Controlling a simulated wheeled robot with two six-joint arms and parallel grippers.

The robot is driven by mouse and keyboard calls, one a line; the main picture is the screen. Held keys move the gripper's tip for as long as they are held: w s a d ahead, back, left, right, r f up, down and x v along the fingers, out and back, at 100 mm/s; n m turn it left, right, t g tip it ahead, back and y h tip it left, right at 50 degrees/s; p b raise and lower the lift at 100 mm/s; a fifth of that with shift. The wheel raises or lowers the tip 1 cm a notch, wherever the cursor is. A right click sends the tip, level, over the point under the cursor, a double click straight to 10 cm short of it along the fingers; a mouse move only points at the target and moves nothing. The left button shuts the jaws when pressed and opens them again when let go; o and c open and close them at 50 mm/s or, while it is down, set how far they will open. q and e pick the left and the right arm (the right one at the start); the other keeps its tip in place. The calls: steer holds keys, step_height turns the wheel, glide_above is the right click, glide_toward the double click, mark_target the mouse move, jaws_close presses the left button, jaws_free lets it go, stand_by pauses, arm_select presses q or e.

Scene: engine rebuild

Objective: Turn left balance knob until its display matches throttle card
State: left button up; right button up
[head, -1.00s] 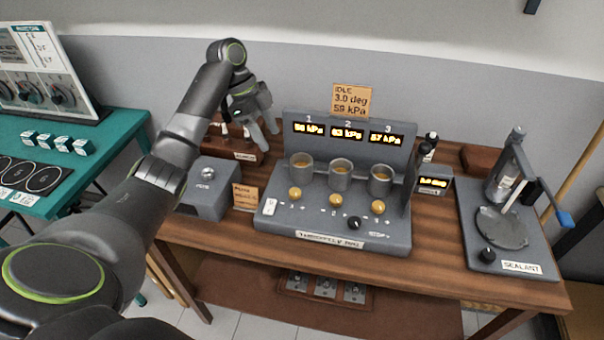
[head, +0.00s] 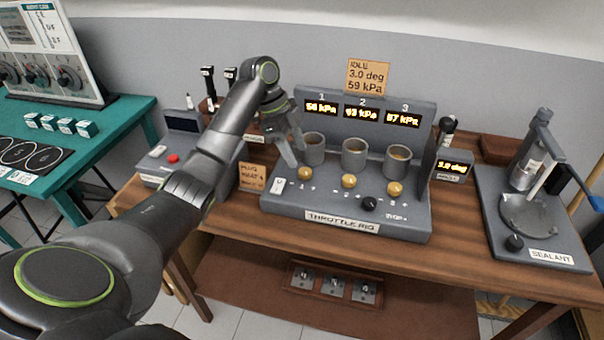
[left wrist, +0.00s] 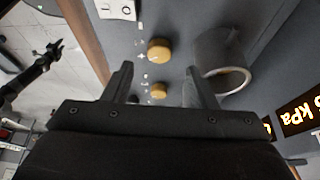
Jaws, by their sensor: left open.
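The throttle rig (head: 340,222) stands on the wooden bench with three brass balance knobs along its front. The left knob (head: 305,173) also shows in the left wrist view (left wrist: 159,49), with the middle knob (left wrist: 159,90) beyond it. The left display (head: 321,107) reads about 56 kPa, its last digit unclear. The throttle card (head: 367,76) reads IDLE, 3.0 deg, 59 kPa. My left gripper (head: 295,155) is open and empty, just above and left of the left knob; its fingertips (left wrist: 158,80) point toward the knobs.
Metal cups (head: 354,153) stand behind the knobs. The angle readout (head: 450,166) shows 3.0 deg. A sealant stand (head: 530,215) is at right.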

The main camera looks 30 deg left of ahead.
mark_target(305, 170)
arm_select(q)
steer(key=shift+x, duration=2.45)
steer(key=c, duration=1)
